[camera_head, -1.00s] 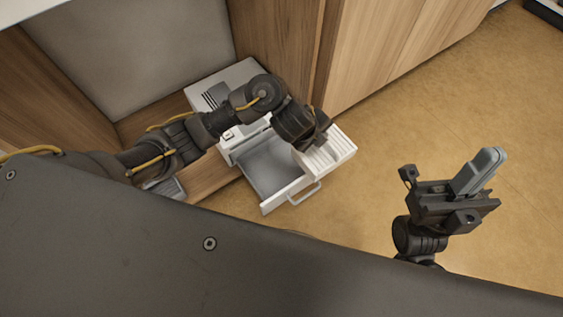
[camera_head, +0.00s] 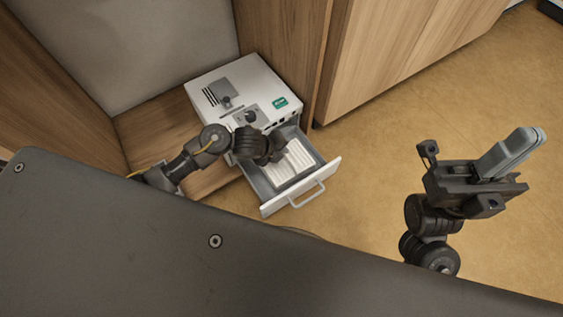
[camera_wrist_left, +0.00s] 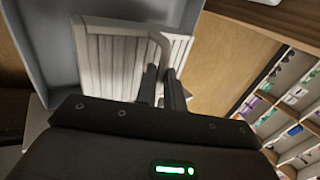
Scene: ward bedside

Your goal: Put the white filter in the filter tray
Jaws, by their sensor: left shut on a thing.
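The white pleated filter (camera_head: 291,166) is in or just over the open drawer-like filter tray (camera_head: 267,209) of the white machine. My left gripper (camera_head: 277,154) is above the filter's machine-side end, partly hidden by its own wrist. In the left wrist view the fingers (camera_wrist_left: 161,84) are shut on the filter (camera_wrist_left: 110,60), with the tray (camera_wrist_left: 45,40) around its left side. The filter lies roughly in line with the tray. I cannot tell whether it touches the tray floor. My right gripper (camera_head: 510,155) hangs over the floor at the right, its jaw state unclear.
The white machine (camera_head: 257,82) stands in a wooden alcove, its tray pulled out by a front handle (camera_head: 309,196). A wooden cabinet (camera_head: 400,50) stands to the right. Open floor (camera_head: 400,135) lies between the tray and my right gripper. Shelves (camera_wrist_left: 295,110) show in the left wrist view.

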